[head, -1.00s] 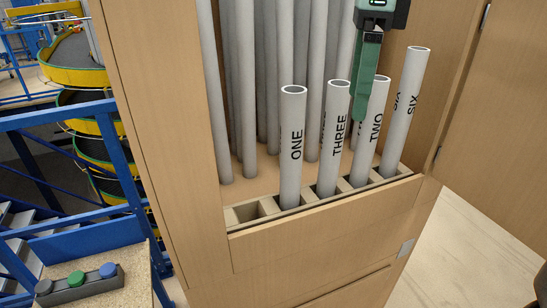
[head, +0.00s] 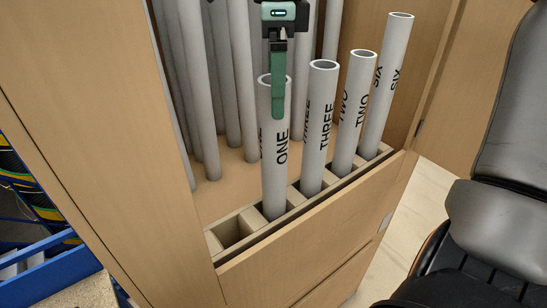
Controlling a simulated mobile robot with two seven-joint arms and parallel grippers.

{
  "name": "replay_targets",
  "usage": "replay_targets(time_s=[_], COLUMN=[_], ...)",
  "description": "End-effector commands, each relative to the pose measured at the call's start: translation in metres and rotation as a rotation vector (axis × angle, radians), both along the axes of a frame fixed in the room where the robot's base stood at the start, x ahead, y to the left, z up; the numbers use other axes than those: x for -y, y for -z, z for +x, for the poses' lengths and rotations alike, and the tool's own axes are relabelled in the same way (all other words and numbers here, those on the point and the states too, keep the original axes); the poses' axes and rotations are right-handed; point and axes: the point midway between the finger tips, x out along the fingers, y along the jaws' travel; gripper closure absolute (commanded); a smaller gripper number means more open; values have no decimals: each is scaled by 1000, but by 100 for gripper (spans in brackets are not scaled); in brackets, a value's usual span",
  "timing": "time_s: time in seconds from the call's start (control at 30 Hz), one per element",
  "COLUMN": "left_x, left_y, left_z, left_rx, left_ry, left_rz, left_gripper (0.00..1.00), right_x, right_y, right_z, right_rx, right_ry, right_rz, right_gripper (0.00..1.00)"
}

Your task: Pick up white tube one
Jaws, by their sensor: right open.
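White tube ONE (head: 273,183) stands upright in a slot of the wooden rack, the leftmost of the labelled front tubes. My right gripper (head: 278,103) hangs pointing down at the top of tube ONE. A green finger overlaps the tube's upper part in the picture; the other finger is not clearly seen. The gripper is open, and tube ONE still stands in its slot. I cannot tell whether the finger touches the tube. My left gripper is not in view.
Tubes THREE (head: 319,130), TWO (head: 353,112) and SIX (head: 387,85) stand in the slots to the right. An empty slot (head: 231,232) lies to the left. Several grey tubes stand behind. Cabinet walls flank the rack. A dark chair (head: 505,200) is at the right.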

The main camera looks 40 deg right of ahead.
Motion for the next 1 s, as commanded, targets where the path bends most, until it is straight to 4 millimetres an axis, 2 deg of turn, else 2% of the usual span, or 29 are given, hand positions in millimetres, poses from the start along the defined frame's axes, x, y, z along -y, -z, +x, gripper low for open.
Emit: replay_targets(time_s=[0.17,0.47,0.73,0.77,1.0], left_x=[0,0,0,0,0], left_y=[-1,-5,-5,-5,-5], left_z=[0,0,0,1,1], left_rx=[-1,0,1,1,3], left_ry=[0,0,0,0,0], left_rz=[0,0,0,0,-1], left_gripper=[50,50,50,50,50], right_x=[0,-1,-1,-1,-1], right_y=[13,54,59,59,58], right_z=[0,1,2,2,2], right_rx=[-2,-1,2,2,1], right_ry=[1,0,2,2,2], right_rz=[1,0,1,1,0], right_gripper=[3,3,3,4,31])
